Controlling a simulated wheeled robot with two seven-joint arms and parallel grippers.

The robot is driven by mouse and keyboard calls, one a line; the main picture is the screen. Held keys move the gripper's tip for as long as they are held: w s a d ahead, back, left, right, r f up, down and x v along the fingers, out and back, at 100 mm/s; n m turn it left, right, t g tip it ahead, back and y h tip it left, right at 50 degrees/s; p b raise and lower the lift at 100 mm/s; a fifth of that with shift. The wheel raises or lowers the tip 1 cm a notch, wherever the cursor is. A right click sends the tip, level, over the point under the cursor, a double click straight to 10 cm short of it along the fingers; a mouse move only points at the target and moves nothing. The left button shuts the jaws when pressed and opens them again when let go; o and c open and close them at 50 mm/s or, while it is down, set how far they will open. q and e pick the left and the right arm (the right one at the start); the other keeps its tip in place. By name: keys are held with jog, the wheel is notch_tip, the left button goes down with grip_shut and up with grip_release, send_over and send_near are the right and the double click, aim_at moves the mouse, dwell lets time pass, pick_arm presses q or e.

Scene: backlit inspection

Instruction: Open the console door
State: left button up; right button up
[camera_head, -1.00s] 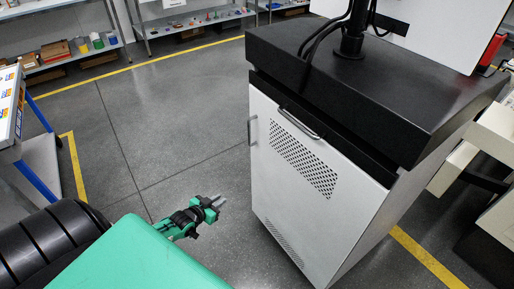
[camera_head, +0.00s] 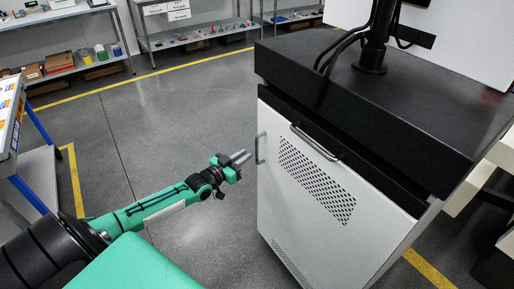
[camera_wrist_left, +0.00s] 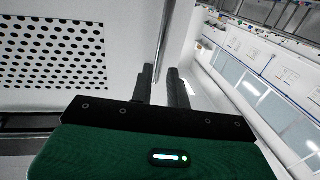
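The console (camera_head: 390,110) is a white cabinet with a black top. Its white door (camera_head: 285,205), with perforated patches, looks shut. A vertical grey handle (camera_head: 260,148) is at the door's left edge, and it shows as a thin bar in the left wrist view (camera_wrist_left: 165,30). My left gripper (camera_head: 243,157) points at this handle from the left. Its two dark fingers also show in the left wrist view (camera_wrist_left: 160,76), open with a narrow gap. The bar lines up with that gap; contact cannot be made out. My right gripper is out of view.
A horizontal bar handle (camera_head: 316,143) is near the top of the console front. Cables and a black post (camera_head: 374,45) rise from its top. A blue-legged table (camera_head: 28,180) stands at left and shelves (camera_head: 190,35) at the back. The floor left of the console is clear.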

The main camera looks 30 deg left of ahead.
pick_arm(q)
send_over(257, 161)
jog(key=shift+w+a, duration=0.2)
jog(key=shift+w, duration=0.1)
dwell(0.4)
grip_shut()
